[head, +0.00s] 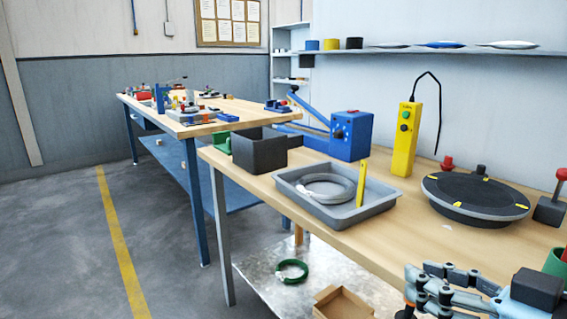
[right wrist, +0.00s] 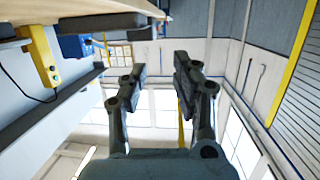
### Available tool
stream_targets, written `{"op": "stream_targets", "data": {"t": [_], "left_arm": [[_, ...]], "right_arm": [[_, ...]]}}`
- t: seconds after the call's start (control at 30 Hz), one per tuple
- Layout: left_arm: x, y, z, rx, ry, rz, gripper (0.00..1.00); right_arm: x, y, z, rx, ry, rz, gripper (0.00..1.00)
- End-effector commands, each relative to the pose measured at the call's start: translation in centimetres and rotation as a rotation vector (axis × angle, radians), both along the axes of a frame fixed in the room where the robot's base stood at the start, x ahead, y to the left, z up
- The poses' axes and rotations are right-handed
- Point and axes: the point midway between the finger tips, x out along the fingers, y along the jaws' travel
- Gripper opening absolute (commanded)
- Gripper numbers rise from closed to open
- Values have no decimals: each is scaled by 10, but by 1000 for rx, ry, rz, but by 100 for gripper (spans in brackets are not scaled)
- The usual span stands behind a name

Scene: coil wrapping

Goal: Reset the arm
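My right gripper (head: 425,283) is at the bottom right of the head view, beside the front edge of the workbench (head: 365,240). In the right wrist view its two fingers (right wrist: 160,85) stand apart with nothing between them, and the room's walls show in the gap. My left gripper is in neither view. A grey tray (head: 345,218) on the bench holds a coil of grey cable (head: 327,188). A dark round turntable (head: 475,197) with yellow marks stands to the right of the tray.
A yellow control box (head: 406,140) stands behind the tray. A blue machine with a lever (head: 351,135) and a dark bin (head: 258,150) are further left. A green coil (head: 291,271) and a cardboard box (head: 343,303) lie on the lower shelf. The floor at left is clear.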

Motion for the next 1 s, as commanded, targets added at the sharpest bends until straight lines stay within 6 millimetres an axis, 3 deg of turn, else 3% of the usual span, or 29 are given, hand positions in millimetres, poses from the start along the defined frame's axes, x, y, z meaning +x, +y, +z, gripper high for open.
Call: {"op": "stream_targets", "data": {"t": [0.17, 0.33, 0.53, 0.8, 1.0], "left_arm": [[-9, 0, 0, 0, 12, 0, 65], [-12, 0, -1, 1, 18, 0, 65], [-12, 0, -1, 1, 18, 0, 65], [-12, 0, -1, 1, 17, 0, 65], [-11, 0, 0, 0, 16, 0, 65]], "right_arm": [[-31, 10, -33, -92, 184, 29, 29], [-66, 1, -66, -196, 404, -16, 29], [-113, -31, -95, -313, 674, -176, 29], [-182, -86, -104, -419, 983, -516, 29], [-169, -91, -168, -423, 1006, -511, 29]]}}
